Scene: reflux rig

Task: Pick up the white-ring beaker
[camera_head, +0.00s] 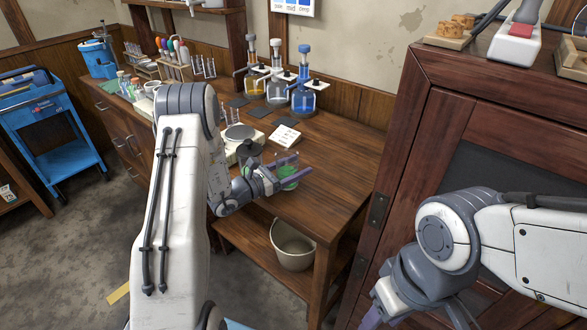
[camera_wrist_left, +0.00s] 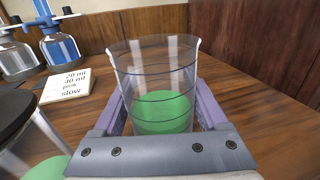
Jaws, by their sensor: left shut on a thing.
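A clear glass beaker (camera_wrist_left: 155,75) stands upright between the purple fingers of my left gripper (camera_wrist_left: 162,105) in the left wrist view. Dark lines ring its wall; I cannot make out a white ring. Green shows at its bottom; I cannot tell whether it is inside or beneath. In the head view my left gripper (camera_head: 290,168) is over the wooden table near its front right edge, with green between its fingers. It is shut on the beaker. Whether the beaker touches the table is unclear. My right gripper (camera_head: 376,312) is low, partly cut off by the bottom edge.
A note card (camera_head: 284,135) and a round-topped device (camera_head: 239,134) lie behind the left gripper. Several dispenser bottles (camera_head: 303,98) stand at the back. The table (camera_head: 345,150) is clear to the right. A bin (camera_head: 292,245) stands below, and a dark cabinet (camera_head: 400,190) rises right.

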